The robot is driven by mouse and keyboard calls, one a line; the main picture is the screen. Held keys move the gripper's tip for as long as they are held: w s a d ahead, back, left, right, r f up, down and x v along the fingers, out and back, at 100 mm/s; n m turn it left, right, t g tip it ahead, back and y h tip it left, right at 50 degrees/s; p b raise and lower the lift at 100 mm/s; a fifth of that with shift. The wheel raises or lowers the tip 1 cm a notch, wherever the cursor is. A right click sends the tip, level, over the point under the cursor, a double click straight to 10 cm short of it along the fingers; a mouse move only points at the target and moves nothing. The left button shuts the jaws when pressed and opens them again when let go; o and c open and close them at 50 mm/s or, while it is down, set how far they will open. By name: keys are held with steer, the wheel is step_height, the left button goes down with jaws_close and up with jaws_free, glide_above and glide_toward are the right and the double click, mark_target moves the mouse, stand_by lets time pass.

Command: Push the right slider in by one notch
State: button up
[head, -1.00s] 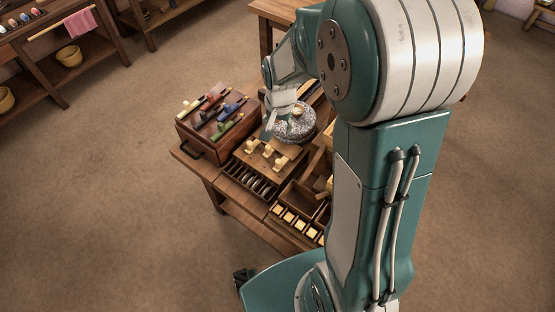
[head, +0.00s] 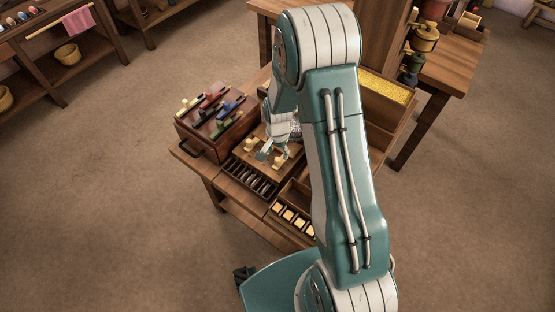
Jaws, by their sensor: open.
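A wooden board (head: 248,158) on the workbench bears pale yellow slider knobs. The right slider (head: 281,160) is the knob nearest the board's right end, and the left knob (head: 250,145) stands at the other end. My gripper (head: 266,156) is open, above the middle of the board, just left of the right slider. It covers the middle knob. I cannot tell whether a fingertip touches a knob. The sliders' notches are too small to make out.
A reddish box with coloured sliders (head: 214,138) stands left of the board. A rack of dark discs (head: 252,180) and a tray of yellow blocks (head: 290,219) lie in front. A yellow-filled trough (head: 388,88) stands behind right. My arm hides the bench's right side.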

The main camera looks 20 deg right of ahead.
mark_target(278, 159)
step_height(278, 159, down, 5)
stand_by(0.3)
steer(key=shift+c, duration=0.3)
jaws_close()
